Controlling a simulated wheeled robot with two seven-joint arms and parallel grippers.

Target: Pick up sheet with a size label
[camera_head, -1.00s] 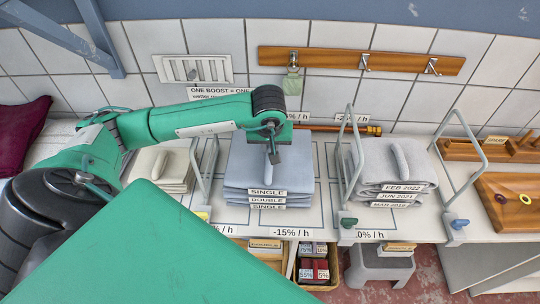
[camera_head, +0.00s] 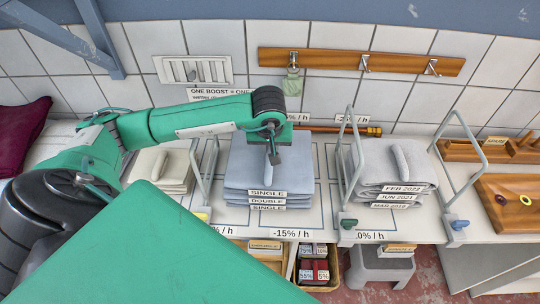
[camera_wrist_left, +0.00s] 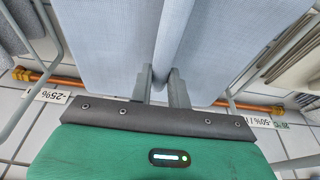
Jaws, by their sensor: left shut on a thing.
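A stack of folded grey-blue sheets (camera_head: 243,160) lies on the shelf in the middle of the head view. Its front tags read SINGLE (camera_head: 268,193), DOUBLE (camera_head: 268,201) and SINGLE (camera_head: 267,208) from top to bottom. My left gripper (camera_head: 274,158) points down onto the top sheet. In the left wrist view its fingers (camera_wrist_left: 162,76) are shut on the raised fold (camera_wrist_left: 178,40) of the top sheet (camera_wrist_left: 110,45). The top sheet still rests on the stack. My right gripper is not in view.
Wire dividers (camera_head: 352,160) stand either side of the stack. A grey stack tagged with dates (camera_head: 400,165) is to the right, a cream stack (camera_head: 160,168) to the left. A hook rail (camera_head: 390,62) is on the tiled wall.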

